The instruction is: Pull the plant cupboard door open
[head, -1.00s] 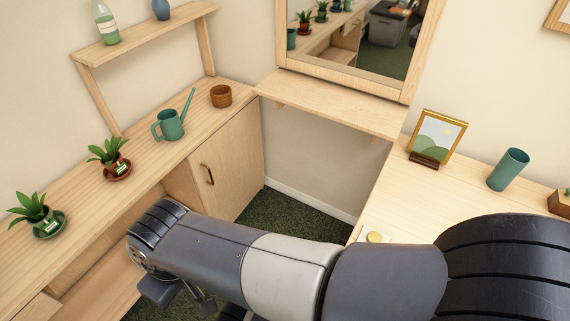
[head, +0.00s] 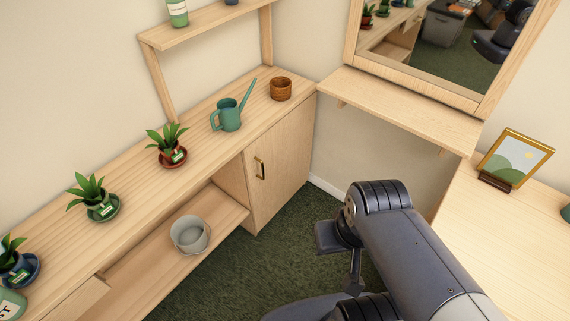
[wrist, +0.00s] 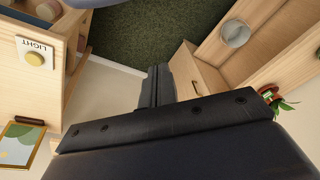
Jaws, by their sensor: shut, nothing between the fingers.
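The cupboard door (head: 279,175) is a pale wood panel under the far end of the plant counter (head: 135,200). It looks closed, with an upright brass handle (head: 260,168) near its left edge. In the head view my arm reaches in from the lower right, its end to the right of the door and apart from it; the fingertips are hidden there. In the wrist view my gripper (wrist: 158,85) is shut and empty, with its dark fingers side by side.
A watering can (head: 230,115), a brown pot (head: 281,88) and potted plants stand on the counter. A grey bucket (head: 190,235) sits on the open shelf left of the door. A ledge (head: 400,108) and a right-hand desk (head: 500,235) flank my arm. Green carpet before the door is clear.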

